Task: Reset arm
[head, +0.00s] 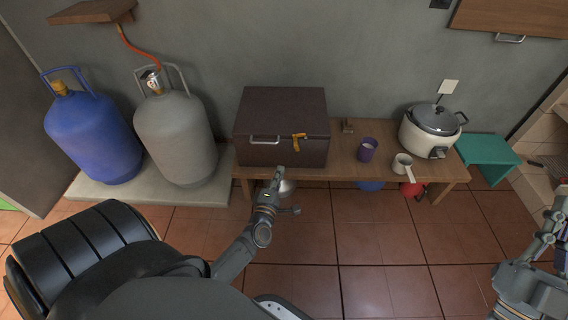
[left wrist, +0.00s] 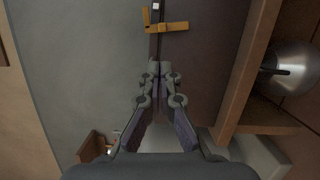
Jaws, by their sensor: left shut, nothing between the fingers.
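My left gripper (head: 277,176) is in front of the dark brown box (head: 283,108), just below its orange-yellow latch (head: 299,137). It is shut and empty; in the left wrist view the fingertips (left wrist: 160,72) meet, pointing at the box front below the same latch (left wrist: 165,26). The box lid is down, and a silver handle (head: 265,140) is on its front. I cannot tell whether the fingertips touch the box. My right gripper (head: 562,192) shows only in part at the right edge of the head view, and its jaw state is unclear.
The box stands on a low wooden bench (head: 340,169) with a purple cup (head: 367,149), a white pot (head: 402,164) and a rice cooker (head: 432,130). Blue (head: 94,137) and grey (head: 177,139) gas cylinders stand left. A metal bowl (left wrist: 290,70) is under the bench. Tiled floor in front is clear.

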